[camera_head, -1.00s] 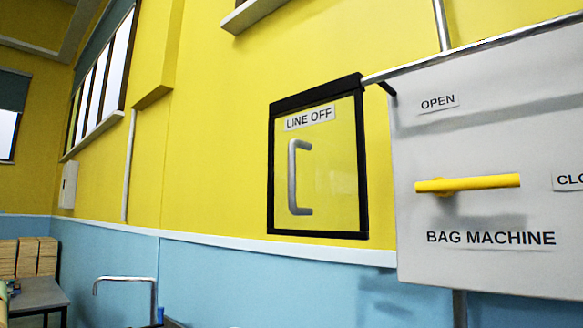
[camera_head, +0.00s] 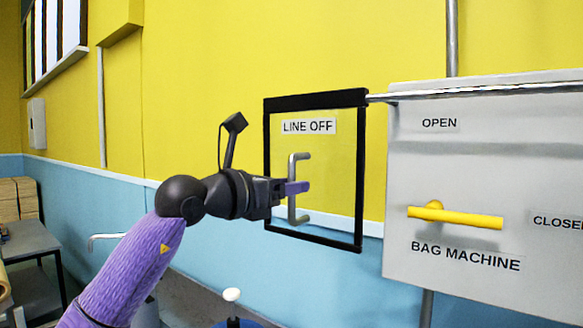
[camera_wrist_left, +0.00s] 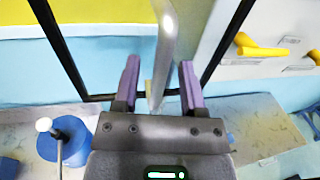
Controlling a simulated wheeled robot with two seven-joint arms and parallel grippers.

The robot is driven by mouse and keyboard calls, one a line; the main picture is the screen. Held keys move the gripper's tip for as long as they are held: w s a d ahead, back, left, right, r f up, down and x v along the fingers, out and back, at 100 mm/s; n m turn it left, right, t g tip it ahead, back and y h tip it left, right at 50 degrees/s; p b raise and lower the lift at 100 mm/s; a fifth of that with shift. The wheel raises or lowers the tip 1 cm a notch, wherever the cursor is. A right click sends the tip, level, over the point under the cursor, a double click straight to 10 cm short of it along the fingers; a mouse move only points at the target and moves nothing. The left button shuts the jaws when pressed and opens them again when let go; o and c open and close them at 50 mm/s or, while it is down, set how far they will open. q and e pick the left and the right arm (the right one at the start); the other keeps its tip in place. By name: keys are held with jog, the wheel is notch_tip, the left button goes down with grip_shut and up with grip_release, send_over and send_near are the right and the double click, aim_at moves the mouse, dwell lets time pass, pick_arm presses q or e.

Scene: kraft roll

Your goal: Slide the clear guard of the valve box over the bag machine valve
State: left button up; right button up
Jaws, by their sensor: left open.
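The clear guard (camera_head: 340,190) is a see-through panel in a black frame, labelled LINE OFF, to the left of the grey valve box (camera_head: 480,115). It hangs from a metal rail along the box's top. Its grey bar handle (camera_head: 293,180) stands upright on the panel. My left gripper (camera_head: 298,188) is open at the handle. In the left wrist view the handle (camera_wrist_left: 164,50) runs between the purple fingers (camera_wrist_left: 160,82), with space on both sides. The yellow valve lever (camera_head: 460,217) lies across the box, uncovered, beside the CLOSED label. My right gripper is not in view.
A grey table (camera_head: 30,240) with stacked brown blocks stands at the far left. A blue item with a white knob (camera_head: 232,295) stands below the guard. The box face right of the guard is clear of obstacles except the protruding lever.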

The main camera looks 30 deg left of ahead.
pick_arm(q)
jog(key=shift+w+d, duration=0.15)
jog(key=shift+w, duration=0.45)
jog(key=shift+s, duration=0.1)
grip_shut()
dwell(0.9)
